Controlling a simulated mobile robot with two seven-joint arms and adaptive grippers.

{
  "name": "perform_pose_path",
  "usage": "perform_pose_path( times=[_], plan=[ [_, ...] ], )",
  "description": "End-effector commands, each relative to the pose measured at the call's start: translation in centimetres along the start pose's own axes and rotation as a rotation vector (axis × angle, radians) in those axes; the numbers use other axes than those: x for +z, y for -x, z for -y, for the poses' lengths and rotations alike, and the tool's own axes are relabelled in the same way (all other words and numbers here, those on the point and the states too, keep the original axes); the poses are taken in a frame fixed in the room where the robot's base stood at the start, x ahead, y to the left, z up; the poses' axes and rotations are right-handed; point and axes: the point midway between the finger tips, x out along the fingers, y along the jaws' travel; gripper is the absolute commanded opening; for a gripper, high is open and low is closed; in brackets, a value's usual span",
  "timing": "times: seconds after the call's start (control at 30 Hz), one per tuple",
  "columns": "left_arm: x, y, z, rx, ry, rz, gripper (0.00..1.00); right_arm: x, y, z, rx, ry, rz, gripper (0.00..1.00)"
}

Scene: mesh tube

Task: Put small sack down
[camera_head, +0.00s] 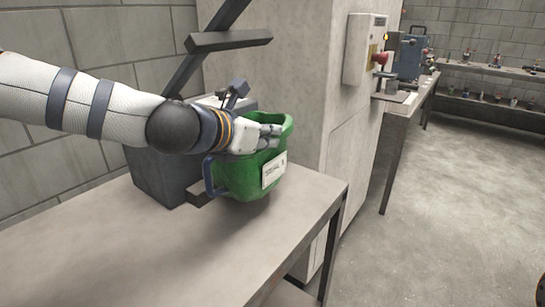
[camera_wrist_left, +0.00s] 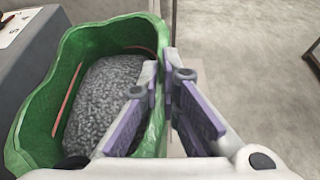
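The small sack (camera_head: 238,178) is a green, open-topped bag with a white label on its front and a blue handle at its left side. It also shows in the left wrist view (camera_wrist_left: 38,130), with grey granular stuff inside. My left gripper (camera_head: 270,136) is at its upper rim. In the left wrist view the two fingers (camera_wrist_left: 165,90) are close together with the sack's right wall between them. The sack is upright over the far right part of the table (camera_head: 130,250), with a shadow below it. Whether its base touches the table is hard to tell. My right gripper is not visible.
A dark grey box (camera_head: 160,175) stands on the table just left of the sack, partly hidden by my arm. A concrete pillar (camera_head: 300,100) with a red-button control box (camera_head: 362,50) rises behind. The table's near part is clear. Another workbench (camera_head: 405,100) stands farther back.

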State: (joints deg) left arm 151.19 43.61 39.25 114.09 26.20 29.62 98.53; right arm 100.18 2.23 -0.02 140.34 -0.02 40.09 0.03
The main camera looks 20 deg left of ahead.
Motion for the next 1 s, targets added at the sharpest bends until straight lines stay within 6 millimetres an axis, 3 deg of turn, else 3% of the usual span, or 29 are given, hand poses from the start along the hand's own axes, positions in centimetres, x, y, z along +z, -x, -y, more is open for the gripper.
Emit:
perform_pose_path(
  times=[0.23, 0.4, 0.93, 1.0],
  plan=[
    [-1.1, -2.2, -0.5, 0.0, -0.004, 0.005, 0.0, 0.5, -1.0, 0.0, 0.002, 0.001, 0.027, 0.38],
    [-3.2, -3.3, -0.5, 0.0, -0.002, 0.002, 0.0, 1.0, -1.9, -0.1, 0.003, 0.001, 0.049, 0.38],
    [-4.2, -3.7, -0.4, 0.001, -0.003, 0.008, 0.0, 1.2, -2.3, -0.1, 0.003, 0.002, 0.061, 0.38],
    [-4.3, -3.6, -0.4, 0.0, -0.002, 0.004, 0.2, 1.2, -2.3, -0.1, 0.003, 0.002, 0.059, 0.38]
  ],
)
